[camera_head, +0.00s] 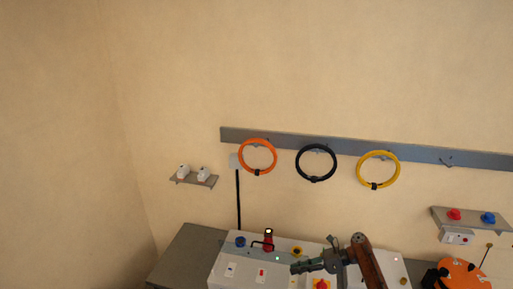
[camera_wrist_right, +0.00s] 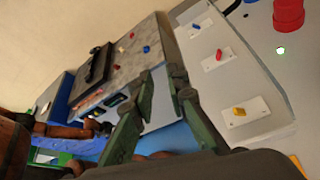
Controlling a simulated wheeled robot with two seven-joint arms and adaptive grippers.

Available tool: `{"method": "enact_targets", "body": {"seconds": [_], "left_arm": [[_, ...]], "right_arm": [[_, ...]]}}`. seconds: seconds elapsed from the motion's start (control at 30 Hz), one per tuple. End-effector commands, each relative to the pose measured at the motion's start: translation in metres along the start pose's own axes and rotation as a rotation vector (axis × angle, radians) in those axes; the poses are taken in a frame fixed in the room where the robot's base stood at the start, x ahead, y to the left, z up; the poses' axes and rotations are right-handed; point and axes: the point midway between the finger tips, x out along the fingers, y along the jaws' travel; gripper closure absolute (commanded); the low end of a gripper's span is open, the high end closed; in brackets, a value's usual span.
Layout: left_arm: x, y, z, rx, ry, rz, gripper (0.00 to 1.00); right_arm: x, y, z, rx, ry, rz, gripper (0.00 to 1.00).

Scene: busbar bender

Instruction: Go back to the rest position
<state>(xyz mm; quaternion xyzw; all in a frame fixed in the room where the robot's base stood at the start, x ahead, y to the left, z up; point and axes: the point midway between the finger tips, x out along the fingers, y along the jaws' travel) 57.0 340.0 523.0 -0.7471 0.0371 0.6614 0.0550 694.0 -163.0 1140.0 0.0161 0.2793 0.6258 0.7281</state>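My right gripper (camera_head: 301,267) hangs over the white control panel (camera_head: 222,272) at the bottom middle of the head view, its arm coming from the lower right. In the right wrist view its two green-grey fingers (camera_wrist_right: 161,82) stand apart with a clear gap and nothing between them. It appears to be above the panel, not touching it. My left gripper is in neither view.
The panel has a red-and-black upright device (camera_head: 268,240), a blue knob (camera_head: 240,241) and a yellow button (camera_head: 297,251). Orange (camera_head: 243,165), black (camera_head: 299,168) and yellow (camera_head: 361,177) rings hang from a wall rail. An orange disc (camera_head: 462,278) is at lower right.

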Motion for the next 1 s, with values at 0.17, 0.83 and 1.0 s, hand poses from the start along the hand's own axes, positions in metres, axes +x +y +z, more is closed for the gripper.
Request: {"method": "enact_targets", "body": {"seconds": [0.17, 0.83, 1.0], "left_arm": [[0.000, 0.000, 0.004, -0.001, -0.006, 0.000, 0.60], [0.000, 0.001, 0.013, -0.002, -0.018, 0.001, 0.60], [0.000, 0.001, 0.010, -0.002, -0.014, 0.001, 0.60]], "right_arm": [[0.012, 0.003, -0.031, -0.085, 0.054, -0.004, 0.86], [0.033, 0.083, -0.283, -1.008, 0.560, 0.046, 0.86], [0.008, 0.137, -0.341, -1.373, 0.776, 0.124, 0.86]]}}
